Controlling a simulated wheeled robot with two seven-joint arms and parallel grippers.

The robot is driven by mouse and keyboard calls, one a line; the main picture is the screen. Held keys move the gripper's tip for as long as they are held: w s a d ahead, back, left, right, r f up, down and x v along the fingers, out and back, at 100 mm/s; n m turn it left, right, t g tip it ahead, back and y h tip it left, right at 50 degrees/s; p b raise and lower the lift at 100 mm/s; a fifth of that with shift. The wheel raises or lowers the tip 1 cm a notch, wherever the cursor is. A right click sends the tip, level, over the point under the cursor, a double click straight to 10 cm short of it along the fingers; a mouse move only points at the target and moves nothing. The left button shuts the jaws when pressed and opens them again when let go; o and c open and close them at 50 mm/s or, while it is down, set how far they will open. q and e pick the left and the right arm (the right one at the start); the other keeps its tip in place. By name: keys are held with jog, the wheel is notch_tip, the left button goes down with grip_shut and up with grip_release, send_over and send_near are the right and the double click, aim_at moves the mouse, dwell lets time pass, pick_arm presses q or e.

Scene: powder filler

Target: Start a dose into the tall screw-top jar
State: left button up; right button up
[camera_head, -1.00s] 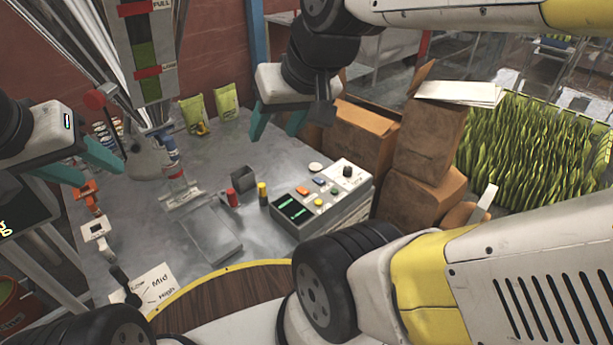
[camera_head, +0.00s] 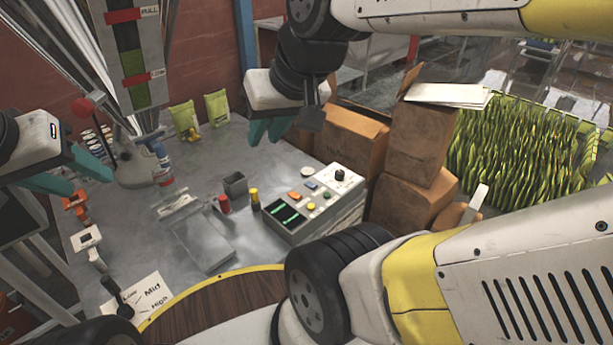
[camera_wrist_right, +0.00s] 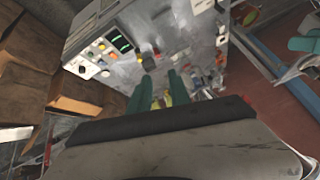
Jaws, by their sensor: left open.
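The filler's upright sight column (camera_head: 127,50) has a green strip and red bands. Below it is a grey spout body (camera_head: 138,170), with a blue, white and red piece (camera_head: 164,170) beside it above a small plate (camera_head: 180,204). I cannot tell whether that piece is the tall screw-top jar. A control box (camera_head: 312,203) carries green displays, coloured buttons and a black knob. My left gripper (camera_head: 78,177) is open and empty, left of the spout. My right gripper (camera_head: 267,131) hangs above the table behind the control box, empty, with a narrow gap between its fingers in the right wrist view (camera_wrist_right: 160,82).
Small red (camera_head: 224,204) and yellow (camera_head: 255,198) cylinders and a grey open box (camera_head: 235,184) stand left of the control box. A Low/Mid/High card (camera_head: 146,298) lies at the front left. Cardboard boxes (camera_head: 420,140) stack at the right. Green pouches (camera_head: 217,108) stand behind.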

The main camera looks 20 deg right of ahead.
grip_shut()
dwell(1.4)
